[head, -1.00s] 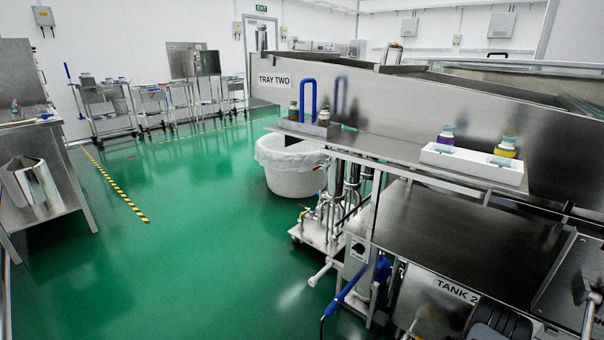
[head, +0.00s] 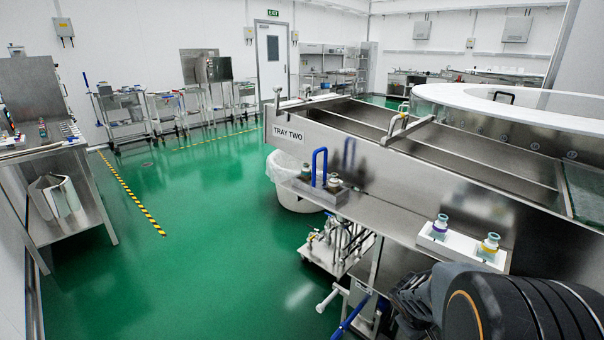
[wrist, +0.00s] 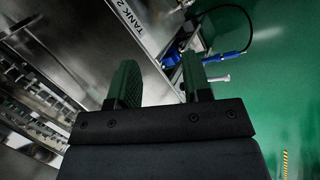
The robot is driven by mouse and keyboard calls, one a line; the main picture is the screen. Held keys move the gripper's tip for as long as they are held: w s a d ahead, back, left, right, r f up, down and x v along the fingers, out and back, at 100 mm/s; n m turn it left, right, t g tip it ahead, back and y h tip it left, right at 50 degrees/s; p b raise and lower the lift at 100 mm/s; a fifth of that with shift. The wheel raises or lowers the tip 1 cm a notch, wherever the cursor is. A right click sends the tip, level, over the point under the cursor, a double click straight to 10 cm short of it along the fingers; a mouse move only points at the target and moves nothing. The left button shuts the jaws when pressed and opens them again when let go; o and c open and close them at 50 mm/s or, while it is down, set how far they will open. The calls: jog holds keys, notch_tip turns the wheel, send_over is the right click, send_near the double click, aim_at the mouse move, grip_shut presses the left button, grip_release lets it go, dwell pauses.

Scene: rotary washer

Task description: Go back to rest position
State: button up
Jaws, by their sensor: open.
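My gripper (wrist: 158,82) shows in the wrist view with its two dark green fingers apart and nothing between them. The green floor and the edge of the steel tank unit show beyond the fingers. In the head view my dark arm covers the lower right corner, and the gripper itself cannot be made out there.
The steel washer marked TRAY TWO (head: 460,205) fills the right side. A white holder (head: 464,247) with two capped bottles and a blue-handled carrier (head: 320,190) stand on its ledge. A white tub (head: 290,198) is below. Green floor (head: 220,250) lies open at left.

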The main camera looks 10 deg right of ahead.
jog(key=s+a+r+m+t+y+p, duration=0.1)
jog(key=a+r+y+p, duration=0.1)
jog(key=a+r, duration=0.3)
jog(key=s+a+r+t+y+p, duration=0.1)
jog(key=a+r+p, duration=0.4)
jog(key=r, duration=0.7)
jog(key=s+a+r+m+y+p, duration=0.1)
jog(key=s+a+r+y+p, duration=0.1)
jog(key=a+r+p, duration=0.2)
jog(key=a+r, duration=0.3)
jog(key=r, duration=0.2)
jog(key=shift+a+m+t+y, duration=0.25)
jog(key=shift+m+t+y, duration=0.05)
jog(key=shift+t, duration=0.1)
